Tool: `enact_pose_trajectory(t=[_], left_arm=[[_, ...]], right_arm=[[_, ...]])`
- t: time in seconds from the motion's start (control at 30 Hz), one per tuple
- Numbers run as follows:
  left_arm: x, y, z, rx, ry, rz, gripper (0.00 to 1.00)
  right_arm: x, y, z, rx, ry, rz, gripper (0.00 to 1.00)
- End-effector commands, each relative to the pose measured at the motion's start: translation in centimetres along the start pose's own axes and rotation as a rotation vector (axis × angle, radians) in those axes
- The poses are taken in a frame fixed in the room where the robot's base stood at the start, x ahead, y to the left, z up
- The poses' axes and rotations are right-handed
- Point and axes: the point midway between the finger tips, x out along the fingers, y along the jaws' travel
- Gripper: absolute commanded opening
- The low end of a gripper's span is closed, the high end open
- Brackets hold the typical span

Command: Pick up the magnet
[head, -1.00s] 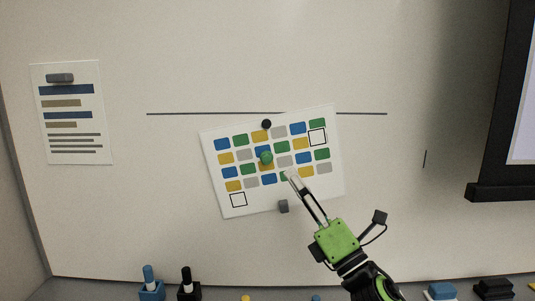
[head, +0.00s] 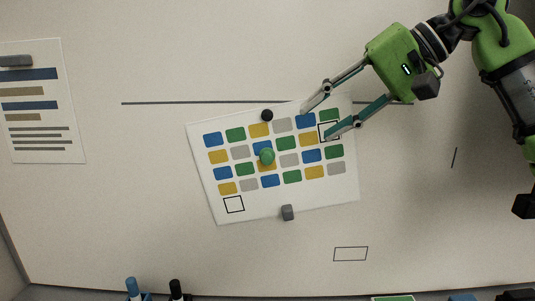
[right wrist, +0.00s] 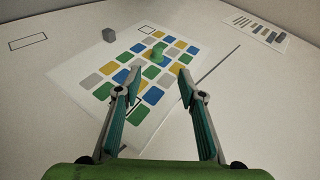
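A round green magnet (head: 267,156) sits near the middle of a tilted white sheet (head: 219,212) with coloured blocks on the whiteboard. A black round magnet (head: 267,115) is at the sheet's top edge and a grey square magnet (head: 288,212) at its bottom edge. My right gripper (head: 316,124) is open and empty, over the sheet's upper right corner, to the right of the green and black magnets. In the right wrist view the green magnet (right wrist: 156,55) shows beyond and between the open fingertips (right wrist: 160,72), apart from them. My left gripper is not in view.
A second sheet (head: 50,145) with a grey bar magnet (head: 15,61) hangs at the left. An empty outlined rectangle (head: 350,254) is drawn lower right. Markers (head: 133,288) stand along the bottom edge.

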Motion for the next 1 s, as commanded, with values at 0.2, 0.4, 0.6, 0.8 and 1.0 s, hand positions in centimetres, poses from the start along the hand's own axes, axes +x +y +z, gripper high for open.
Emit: enact_pose_trajectory(t=[0.2, 0.4, 0.6, 0.8, 1.0], left_arm=[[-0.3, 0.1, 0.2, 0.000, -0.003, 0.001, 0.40], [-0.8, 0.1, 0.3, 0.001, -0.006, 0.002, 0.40], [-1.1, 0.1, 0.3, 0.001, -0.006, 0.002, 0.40], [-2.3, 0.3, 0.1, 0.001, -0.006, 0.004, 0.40], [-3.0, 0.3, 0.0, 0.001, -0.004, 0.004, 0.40]], right_arm=[[2.4, 0.4, 0.0, -0.015, 0.002, 0.025, 0.37], [6.2, 0.3, -0.1, -0.015, 0.003, 0.022, 0.37], [8.0, 0.4, -0.1, -0.014, 0.004, 0.021, 0.37], [10.2, 0.3, 0.0, -0.013, 0.001, 0.022, 0.37], [12.8, 0.5, 0.0, -0.012, 0.002, 0.020, 0.37]])
